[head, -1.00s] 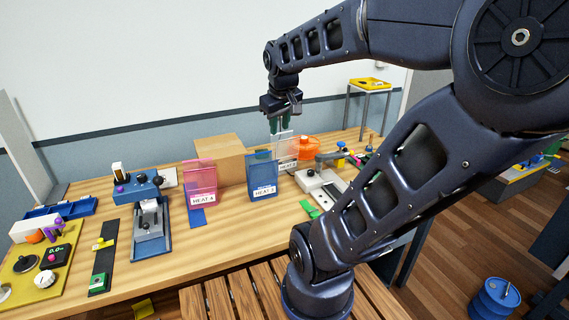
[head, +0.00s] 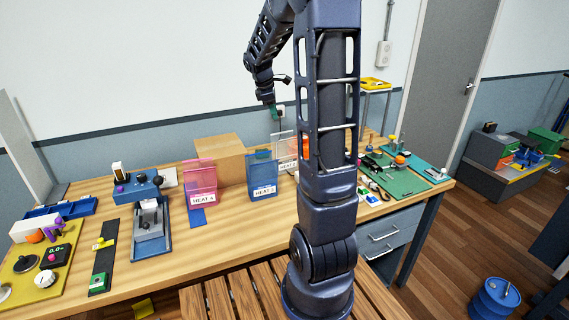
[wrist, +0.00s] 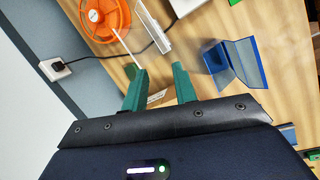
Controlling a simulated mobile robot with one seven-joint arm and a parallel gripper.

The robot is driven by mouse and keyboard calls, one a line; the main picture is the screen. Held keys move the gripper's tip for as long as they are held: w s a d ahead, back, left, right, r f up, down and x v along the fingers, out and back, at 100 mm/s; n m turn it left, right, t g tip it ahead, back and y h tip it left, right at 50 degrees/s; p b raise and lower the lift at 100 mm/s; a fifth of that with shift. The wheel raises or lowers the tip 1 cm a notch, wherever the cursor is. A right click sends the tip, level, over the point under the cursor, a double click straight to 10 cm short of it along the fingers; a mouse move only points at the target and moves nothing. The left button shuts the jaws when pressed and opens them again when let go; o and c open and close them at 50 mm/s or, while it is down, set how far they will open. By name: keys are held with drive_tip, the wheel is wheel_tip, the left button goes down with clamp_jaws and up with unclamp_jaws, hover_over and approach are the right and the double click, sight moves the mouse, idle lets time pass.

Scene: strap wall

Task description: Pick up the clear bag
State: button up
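The clear bag (head: 284,148) appears as a see-through upright panel with a pale label, behind and right of the blue bag labelled HEAT 3 (head: 263,175). My arm partly covers its right side. In the wrist view a clear panel (wrist: 155,36) shows beyond my fingers, near the orange reel. A small pale label shows between the fingers. My gripper (wrist: 160,80) has two green fingers spread apart with nothing held. In the head view my gripper (head: 273,112) hangs above and behind the clear bag, apart from it.
A pink bag labelled HEAT 4 (head: 201,183) stands left of the blue one. A cardboard box (head: 220,157) is behind them. An orange reel (wrist: 103,18) and a wall outlet with a black plug (wrist: 55,68) are near the gripper.

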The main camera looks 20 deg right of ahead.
sight(284, 137)
drive_tip(key=w+d+f+n+g+h, duration=0.1)
drive_tip(key=w+d+f+n, duration=0.35)
drive_tip(key=w+f, duration=0.45)
drive_tip(key=x, duration=0.9)
drive_tip(key=shift+d+f, duration=0.1)
drive_tip(key=shift+f, duration=0.15)
clamp_jaws()
